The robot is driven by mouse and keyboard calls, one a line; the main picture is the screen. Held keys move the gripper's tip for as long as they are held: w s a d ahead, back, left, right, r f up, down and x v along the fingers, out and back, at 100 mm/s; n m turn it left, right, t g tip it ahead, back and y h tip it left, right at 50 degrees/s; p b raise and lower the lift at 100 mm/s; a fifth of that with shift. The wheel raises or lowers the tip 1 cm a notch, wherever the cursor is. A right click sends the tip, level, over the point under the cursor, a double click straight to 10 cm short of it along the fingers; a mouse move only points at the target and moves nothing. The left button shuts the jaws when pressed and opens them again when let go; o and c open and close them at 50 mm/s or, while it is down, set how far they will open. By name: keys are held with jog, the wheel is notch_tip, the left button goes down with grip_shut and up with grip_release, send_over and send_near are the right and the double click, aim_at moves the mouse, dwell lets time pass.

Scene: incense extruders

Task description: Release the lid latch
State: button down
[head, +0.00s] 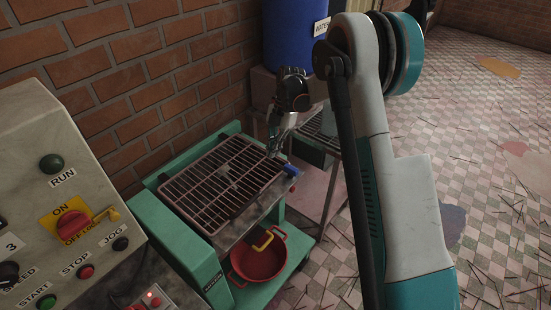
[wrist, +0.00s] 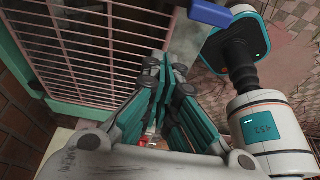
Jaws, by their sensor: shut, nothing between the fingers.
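The barred lid (head: 222,182) lies flat and closed-looking on a green machine frame. Its barred face and pinkish frame (wrist: 95,85) fill the left of the wrist view. A blue handle, which looks like the latch (head: 291,170), sits at the lid's right edge; it also shows at the top of the wrist view (wrist: 210,13). My gripper (head: 273,152) is near the lid's far right corner, a little beyond the blue handle. In the wrist view its teal fingers (wrist: 165,68) are shut and empty, with the blue handle apart from the tips. The latch's catch is not clear.
A control panel (head: 60,190) with buttons and a red switch stands at the left. A red pot (head: 259,262) sits on the shelf below the lid. A blue water barrel (head: 292,35) stands behind. A brick wall runs along the left; tiled floor is open at right.

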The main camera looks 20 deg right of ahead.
aim_at(274, 174)
jog(key=b+x, duration=0.2)
jog(key=x, duration=0.7)
jog(key=shift+a+f, duration=0.15)
jog(key=shift+f, duration=0.15)
jog(key=w+d, duration=0.1)
jog(key=d, duration=0.1)
jog(key=shift+w+d+b, duration=0.3)
jog(key=shift+w+d, duration=0.1)
jog(key=shift+w+d+r, duration=0.15)
jog(key=shift+w+d, duration=0.05)
jog(key=shift+d, duration=0.05)
